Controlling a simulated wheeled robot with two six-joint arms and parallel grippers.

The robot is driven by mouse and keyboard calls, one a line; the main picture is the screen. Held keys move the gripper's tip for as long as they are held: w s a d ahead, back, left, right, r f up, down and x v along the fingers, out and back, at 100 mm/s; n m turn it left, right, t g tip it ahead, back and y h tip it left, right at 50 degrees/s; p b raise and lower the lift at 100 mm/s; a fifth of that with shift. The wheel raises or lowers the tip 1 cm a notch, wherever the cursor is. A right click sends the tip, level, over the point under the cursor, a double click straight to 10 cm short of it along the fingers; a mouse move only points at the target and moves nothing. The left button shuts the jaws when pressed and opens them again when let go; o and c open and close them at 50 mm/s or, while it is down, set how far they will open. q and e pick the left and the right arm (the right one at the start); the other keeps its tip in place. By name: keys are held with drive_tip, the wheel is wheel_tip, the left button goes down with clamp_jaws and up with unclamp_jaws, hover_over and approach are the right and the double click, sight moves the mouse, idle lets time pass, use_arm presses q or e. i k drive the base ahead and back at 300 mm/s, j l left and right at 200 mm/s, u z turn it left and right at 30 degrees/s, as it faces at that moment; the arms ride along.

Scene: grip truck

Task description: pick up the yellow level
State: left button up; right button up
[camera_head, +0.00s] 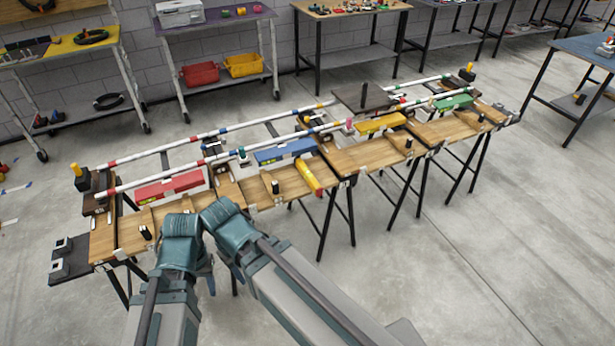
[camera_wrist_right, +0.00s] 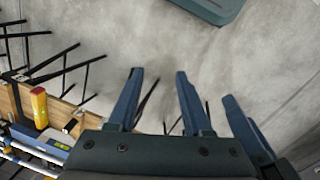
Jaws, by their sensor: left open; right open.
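A long yellow level (camera_head: 382,123) lies on the wooden bench right of the blue level. A second yellow bar (camera_head: 310,177) with reddish markings lies across the bench's front edge, its near end jutting out. A yellow bar with a red end also shows at the left of the right wrist view (camera_wrist_right: 39,108). My left gripper (camera_head: 208,275) is at the front of the bench's left part, mostly hidden by the arms.
A red level (camera_head: 168,186), a blue level (camera_head: 285,152) and a green level (camera_head: 453,102) share the bench (camera_head: 365,152). Striped rods (camera_head: 220,155) run along its back. Small black pegs stand near its front edge. The floor in front is clear.

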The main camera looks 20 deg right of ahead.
sight(314, 186)
drive_tip(key=i+l+z, duration=0.3)
drive_tip(key=i+l, duration=0.2)
drive_tip(key=i+l+z, duration=0.3)
drive_tip(key=i, duration=0.3)
drive_tip(key=l, duration=0.1)
